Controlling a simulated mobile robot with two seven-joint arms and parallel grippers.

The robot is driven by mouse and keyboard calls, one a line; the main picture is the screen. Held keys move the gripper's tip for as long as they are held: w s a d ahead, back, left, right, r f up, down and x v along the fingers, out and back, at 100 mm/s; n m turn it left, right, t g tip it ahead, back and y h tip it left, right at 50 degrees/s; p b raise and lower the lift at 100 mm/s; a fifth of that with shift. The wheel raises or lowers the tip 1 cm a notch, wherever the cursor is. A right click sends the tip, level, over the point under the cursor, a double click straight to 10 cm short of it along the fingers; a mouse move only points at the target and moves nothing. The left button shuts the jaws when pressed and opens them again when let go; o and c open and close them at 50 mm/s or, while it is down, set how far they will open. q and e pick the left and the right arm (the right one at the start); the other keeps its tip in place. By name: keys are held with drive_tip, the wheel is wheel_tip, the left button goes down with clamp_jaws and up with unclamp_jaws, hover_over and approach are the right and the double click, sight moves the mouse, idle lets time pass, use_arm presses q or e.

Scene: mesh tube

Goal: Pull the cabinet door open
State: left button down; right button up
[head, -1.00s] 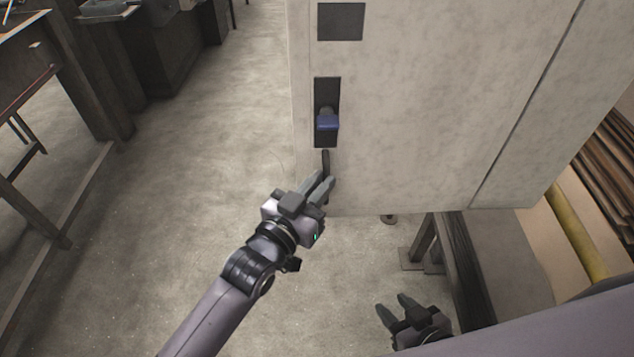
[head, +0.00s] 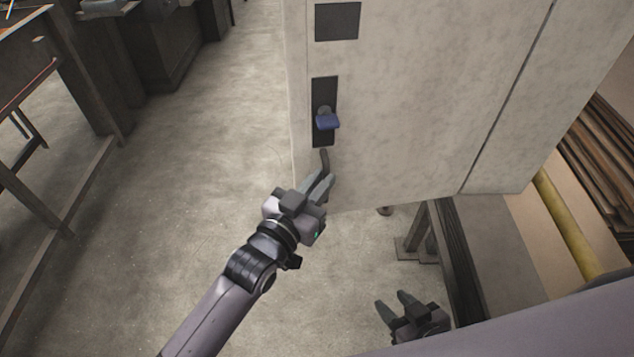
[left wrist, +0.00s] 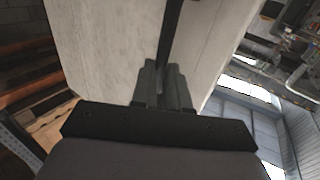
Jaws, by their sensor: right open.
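The pale cabinet door (head: 420,100) fills the upper middle of the head view. My left gripper (head: 320,184) is at the lever's lower end. In the left wrist view its fingers (left wrist: 164,85) are closed around the dark bar (left wrist: 172,30), with the pale door behind. I cannot clearly tell how far the door stands from its frame. My right gripper (head: 398,308) is open and empty, low and well away from the door.
A dark workbench (head: 35,80) stands at the left. The concrete floor (head: 190,150) left of the door is clear.

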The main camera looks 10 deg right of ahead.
use_arm(q)
drive_tip(key=c, duration=1.2)
unclamp_jaws()
drive_tip(key=shift+s+d+r, duration=0.1)
drive_tip(key=shift+s+d, duration=0.25)
drive_tip(key=shift+d, duration=0.3)
drive_tip(key=shift+c, duration=0.2)
drive_tip(key=shift+o, duration=0.6)
drive_tip(key=shift+d, duration=0.2)
drive_tip(key=shift+w+a, duration=0.1)
drive_tip(key=shift+a, duration=0.1)
drive_tip(key=v, duration=0.7)
drive_tip(key=shift+a, duration=0.1)
